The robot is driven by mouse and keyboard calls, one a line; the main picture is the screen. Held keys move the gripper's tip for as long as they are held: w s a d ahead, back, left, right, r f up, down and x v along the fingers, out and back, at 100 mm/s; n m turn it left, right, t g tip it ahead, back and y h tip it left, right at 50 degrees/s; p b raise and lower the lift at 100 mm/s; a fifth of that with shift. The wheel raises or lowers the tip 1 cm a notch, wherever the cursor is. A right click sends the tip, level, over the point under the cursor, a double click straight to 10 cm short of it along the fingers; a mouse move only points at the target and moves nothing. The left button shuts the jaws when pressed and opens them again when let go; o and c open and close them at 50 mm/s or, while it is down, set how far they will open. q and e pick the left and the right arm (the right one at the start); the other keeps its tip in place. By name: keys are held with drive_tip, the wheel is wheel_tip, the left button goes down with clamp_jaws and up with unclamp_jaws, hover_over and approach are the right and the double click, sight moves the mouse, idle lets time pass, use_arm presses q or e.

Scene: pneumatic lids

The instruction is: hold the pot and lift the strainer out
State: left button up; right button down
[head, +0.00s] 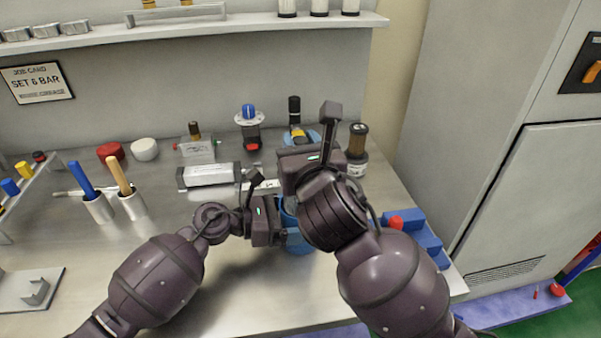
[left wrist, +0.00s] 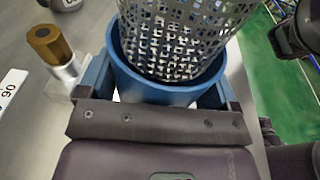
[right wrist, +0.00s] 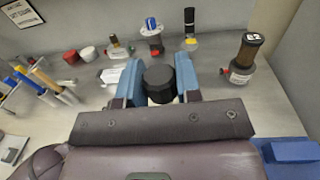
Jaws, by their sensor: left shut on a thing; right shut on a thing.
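The blue pot (left wrist: 155,87) sits between the blue fingers of my left gripper (left wrist: 157,80), which is shut on it. In the head view the pot (head: 298,243) is mostly hidden behind my arms. The grey perforated strainer (left wrist: 180,40) stands up out of the pot's mouth, with its lower part still inside the rim. Its top is cut off in the left wrist view. My right gripper (right wrist: 159,75) is shut on a round black knob (right wrist: 159,84), which seems to be the strainer's top. In the head view my right gripper (head: 302,143) is above the pot.
A brown-capped cylinder (head: 357,143) stands right of my right gripper. Blue blocks (head: 425,240) lie near the right table edge. A blue-topped flanged part (head: 250,125) and a grey metal block (head: 208,175) are behind. Cups with tool handles (head: 98,207) stand left.

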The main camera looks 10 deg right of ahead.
use_arm(q)
drive_tip(key=shift+f, duration=0.1)
use_arm(e)
wheel_tip(320, 180, up, 8)
drive_tip(key=shift+f, duration=0.2)
use_arm(q)
drive_tip(key=o, duration=0.7)
